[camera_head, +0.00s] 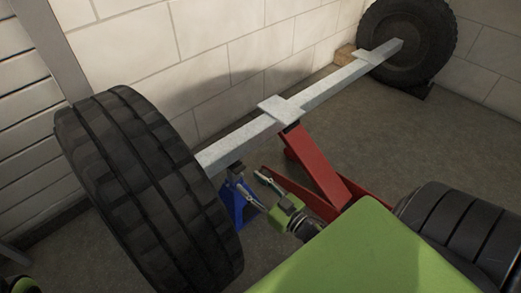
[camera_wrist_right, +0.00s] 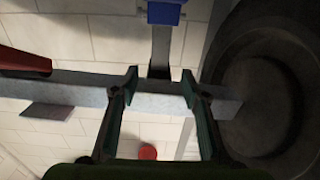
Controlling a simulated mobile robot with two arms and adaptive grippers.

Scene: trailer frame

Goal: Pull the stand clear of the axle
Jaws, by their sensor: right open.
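The blue stand (camera_head: 232,200) is under the grey axle (camera_head: 225,150), close to the near tyre (camera_head: 150,185). Its black top (camera_head: 236,167) is at the axle's underside; I cannot tell whether they touch. In the right wrist view, the stand's blue body (camera_wrist_right: 163,12) is at the top, and its grey post (camera_wrist_right: 161,45) runs down towards the axle (camera_wrist_right: 75,88). My right gripper (camera_head: 254,184) is open beside the stand. In the wrist view its fingertips (camera_wrist_right: 160,76) are on either side of the post's black end, apart from it. My left gripper is not in view.
A red jack (camera_head: 318,165) reaches up to a plate at the middle of the axle, right of my right gripper. A block wall (camera_head: 225,45) runs behind the axle. Floor between jack and far tyre is clear.

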